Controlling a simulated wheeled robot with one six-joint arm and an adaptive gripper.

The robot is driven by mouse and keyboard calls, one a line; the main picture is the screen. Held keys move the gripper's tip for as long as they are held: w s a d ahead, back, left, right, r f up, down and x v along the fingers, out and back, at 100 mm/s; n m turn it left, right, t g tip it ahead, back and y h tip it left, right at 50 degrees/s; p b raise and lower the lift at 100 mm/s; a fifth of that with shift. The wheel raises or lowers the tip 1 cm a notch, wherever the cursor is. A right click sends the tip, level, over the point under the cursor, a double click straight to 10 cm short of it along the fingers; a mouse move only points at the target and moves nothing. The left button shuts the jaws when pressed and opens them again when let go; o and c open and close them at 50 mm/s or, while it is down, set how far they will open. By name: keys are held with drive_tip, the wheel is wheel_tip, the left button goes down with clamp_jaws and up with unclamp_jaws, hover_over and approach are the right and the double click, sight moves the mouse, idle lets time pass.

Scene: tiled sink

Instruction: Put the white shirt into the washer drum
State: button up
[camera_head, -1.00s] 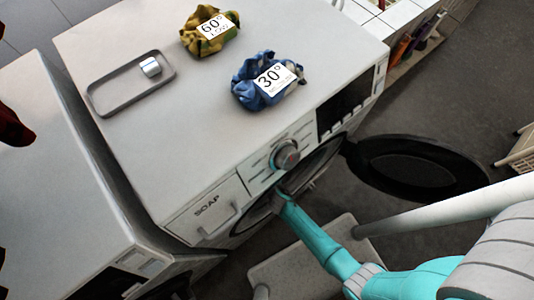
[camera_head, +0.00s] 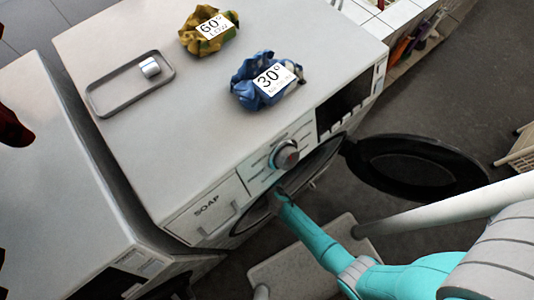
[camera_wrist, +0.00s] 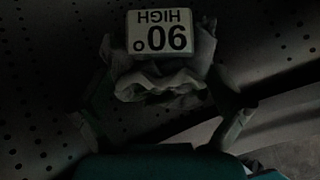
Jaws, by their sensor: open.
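The white shirt (camera_wrist: 163,82) is a crumpled light cloth with a label reading 90° HIGH, upside down in the wrist view. It lies against the dark perforated wall of the washer drum (camera_wrist: 40,80), inside the drum. My gripper (camera_wrist: 160,112) is open, one finger on each side of the shirt; whether either finger touches it is unclear. In the head view my arm enters the round opening of the washer (camera_head: 120,60), and its gripper end and the shirt are hidden inside. The washer's dark round door (camera_head: 420,170) stands open to the right.
A blue cloth labelled 30° (camera_head: 262,80), a yellow-green cloth labelled 60° (camera_head: 205,30) and a grey tray (camera_head: 105,105) with a small metallic piece are on the washer top. The soap drawer (camera_head: 205,212) is shut. A second white machine (camera_head: 60,190) stands at left.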

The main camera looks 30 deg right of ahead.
drive_tip(key=shift+r, duration=0.1)
drive_tip(key=v, duration=1.2)
drive_tip(key=s+d+r+m+t+y, duration=0.1)
drive_tip(key=s+r+m+t+y, duration=0.15)
drive_tip(key=s+r+m, duration=1.25)
drive_tip(key=s+r+m+t, duration=0.1)
drive_tip(key=s+r+m, duration=0.1)
drive_tip(key=r+m, duration=0.7)
drive_tip(key=s+d+r+m+t, duration=0.1)
drive_tip(key=s+r+m+t, duration=0.1)
drive_tip(key=r+m, duration=0.7)
wheel_tip(320, 180, up, 7)
drive_tip(key=shift+s+d+f+m+h, duration=0.1)
drive_tip(key=shift+s+d+m+h, duration=0.25)
drive_tip(key=shift+s, duration=0.45)
